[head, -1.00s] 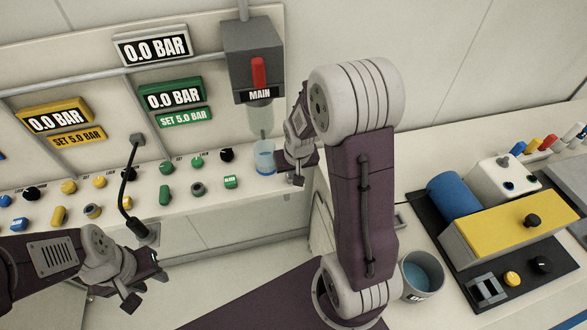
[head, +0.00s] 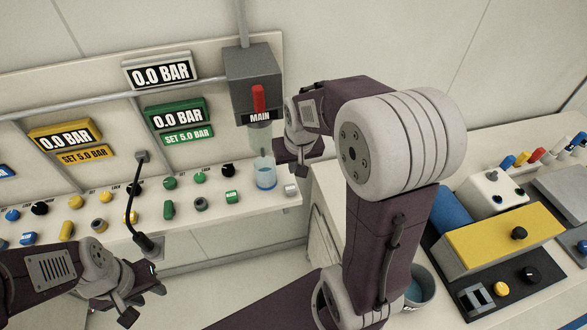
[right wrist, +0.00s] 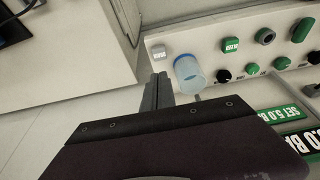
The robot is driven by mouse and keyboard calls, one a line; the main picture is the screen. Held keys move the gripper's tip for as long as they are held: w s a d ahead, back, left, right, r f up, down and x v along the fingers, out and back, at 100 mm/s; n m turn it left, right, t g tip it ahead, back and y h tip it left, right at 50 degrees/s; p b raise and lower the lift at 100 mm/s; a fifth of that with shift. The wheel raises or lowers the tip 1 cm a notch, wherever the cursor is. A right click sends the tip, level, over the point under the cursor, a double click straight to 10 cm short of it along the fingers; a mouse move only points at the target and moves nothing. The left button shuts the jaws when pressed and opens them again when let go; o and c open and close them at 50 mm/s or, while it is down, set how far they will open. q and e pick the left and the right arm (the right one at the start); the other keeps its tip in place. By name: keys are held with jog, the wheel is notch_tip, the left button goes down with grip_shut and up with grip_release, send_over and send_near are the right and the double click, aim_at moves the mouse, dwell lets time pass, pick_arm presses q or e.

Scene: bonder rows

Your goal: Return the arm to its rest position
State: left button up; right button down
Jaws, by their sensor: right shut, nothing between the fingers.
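My right arm rises in front of the bench in the head view. Its gripper (head: 301,160) is shut and empty, just right of a clear cup with blue liquid (head: 265,173) and apart from it as far as I can see. In the right wrist view the shut fingers (right wrist: 160,92) point toward the panel, with the cup (right wrist: 188,72) beside them. My left gripper (head: 145,287) hangs at the lower left, in front of the panel; its finger gap is not clear.
The MAIN box with a red lever (head: 259,98) is above the cup. Knobs line the panel, with a black gooseneck (head: 133,205) near my left gripper. A yellow block (head: 505,238) and blue cylinder stand on the right bench. A bucket (head: 420,288) is partly behind my right arm.

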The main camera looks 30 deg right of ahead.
jog(key=shift+w, duration=0.15)
jog(key=s+a+f+n+g, duration=0.1)
jog(key=s+a+f, duration=0.2)
jog(key=s, duration=0.3)
jog(key=s+a+f+n+g+y, duration=0.1)
jog(key=s+a+f, duration=0.3)
jog(key=s+f, duration=0.1)
jog(key=shift+s+a, duration=0.15)
jog(key=shift+s, duration=0.3)
